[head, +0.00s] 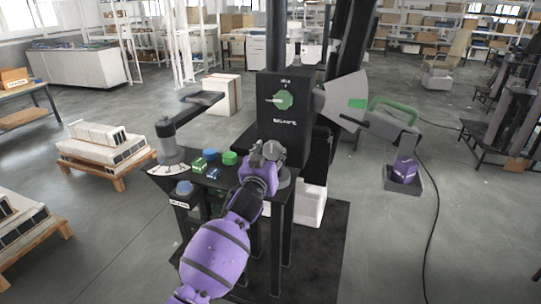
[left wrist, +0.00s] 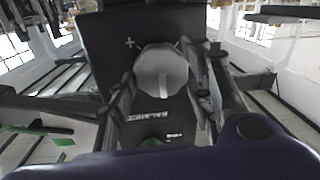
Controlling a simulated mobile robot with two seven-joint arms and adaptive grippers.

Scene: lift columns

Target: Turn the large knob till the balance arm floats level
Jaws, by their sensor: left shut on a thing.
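The large knob (left wrist: 162,72) is a grey round disc with a pale pointer mark in the left wrist view. My left gripper (head: 268,152) is shut on it, one finger on each side; the fingers also show in the wrist view (left wrist: 166,98). In the head view the gripper largely hides the knob, in front of the black box (head: 292,128) with a round green emblem. The grey balance arm (head: 388,125), with a green handle, leaves the box at the right and slopes down to the right. A fan-shaped pale plate (head: 345,92) with a green mark stands at its root.
A purple block (head: 404,171) sits in a grey tray (head: 388,183) under the arm's outer end. Green and blue buttons (head: 229,158) and a grey lever post (head: 170,148) stand left on the console. A pallet of white boxes (head: 105,150) is farther left. Open floor lies at the right.

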